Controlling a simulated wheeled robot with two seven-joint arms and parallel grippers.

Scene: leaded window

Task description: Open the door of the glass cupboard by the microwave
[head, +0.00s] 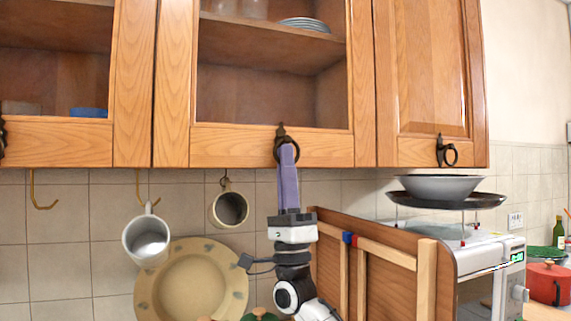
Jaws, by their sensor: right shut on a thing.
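The glass cupboard door (230,143) has a wooden frame around a clear pane and sits at the middle top of the head view. It looks flush with the cupboards beside it. Its dark ring handle (281,133) hangs on the bottom rail. My right gripper (288,152) reaches up from below, with its purple fingers shut on the ring handle and partly hiding it. The white microwave (487,262) stands at the lower right, below the solid-door cupboard. My left gripper is not in view.
A mug (146,238) and a smaller cup (230,207) hang on hooks left of my right gripper. A large plate (190,290) leans behind them. A wooden panel (380,262) stands close right of my wrist. A bowl (438,187) sits above the microwave.

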